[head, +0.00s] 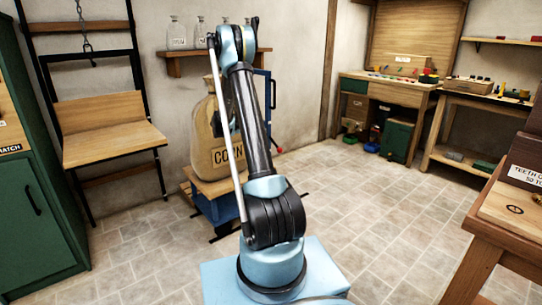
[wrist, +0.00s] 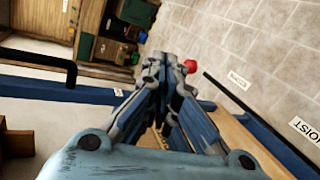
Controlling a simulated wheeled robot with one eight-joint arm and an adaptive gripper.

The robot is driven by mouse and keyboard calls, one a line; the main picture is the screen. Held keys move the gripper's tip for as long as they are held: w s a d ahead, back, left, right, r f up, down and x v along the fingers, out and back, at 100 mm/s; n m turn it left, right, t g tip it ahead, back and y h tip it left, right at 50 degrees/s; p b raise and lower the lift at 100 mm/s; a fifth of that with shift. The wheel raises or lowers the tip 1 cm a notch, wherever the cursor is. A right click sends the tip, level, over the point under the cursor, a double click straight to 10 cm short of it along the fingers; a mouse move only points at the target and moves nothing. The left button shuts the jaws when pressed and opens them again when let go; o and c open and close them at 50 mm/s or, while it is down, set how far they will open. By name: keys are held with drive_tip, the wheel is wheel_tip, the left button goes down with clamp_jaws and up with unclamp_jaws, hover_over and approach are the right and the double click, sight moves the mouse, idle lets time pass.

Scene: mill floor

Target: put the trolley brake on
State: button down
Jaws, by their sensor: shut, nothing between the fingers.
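The trolley (head: 222,208) is blue with a wooden deck and stands behind my arm in the head view, partly hidden by it. A tall sack marked CORN (head: 208,135) stands on it. In the wrist view a blue bar (wrist: 245,118) and wooden boards (wrist: 240,140) run below and beyond my gripper. A red ball knob (wrist: 190,66) shows just right of the fingertips; whether they touch it I cannot tell. My gripper (wrist: 166,62) is shut and empty.
A black rod (wrist: 240,102) and white labels, one reading HOIST (wrist: 305,128), lie right in the wrist view. A green cabinet (head: 40,190) stands left, a wooden bench (head: 495,215) right. Workbenches (head: 400,92) line the back. The tiled floor (head: 350,190) between is clear.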

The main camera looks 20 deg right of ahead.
drive_tip(key=w+f+n+h, duration=0.1)
drive_tip(key=w+f, duration=0.3)
drive_tip(key=f, duration=0.6)
drive_tip(key=w+f+n+t+h, duration=0.1)
drive_tip(key=w+f+h, duration=0.3)
drive_tip(key=f, duration=0.6)
drive_tip(key=shift+w+d, duration=0.15)
drive_tip(key=shift+d, duration=0.05)
drive_tip(key=shift+r, duration=0.1)
drive_tip(key=x, duration=1)
drive_tip(key=shift+a+r, duration=0.1)
drive_tip(key=shift+s+r+n, duration=0.15)
drive_tip(key=shift+s+n, duration=0.1)
drive_tip(key=shift+n, duration=0.25)
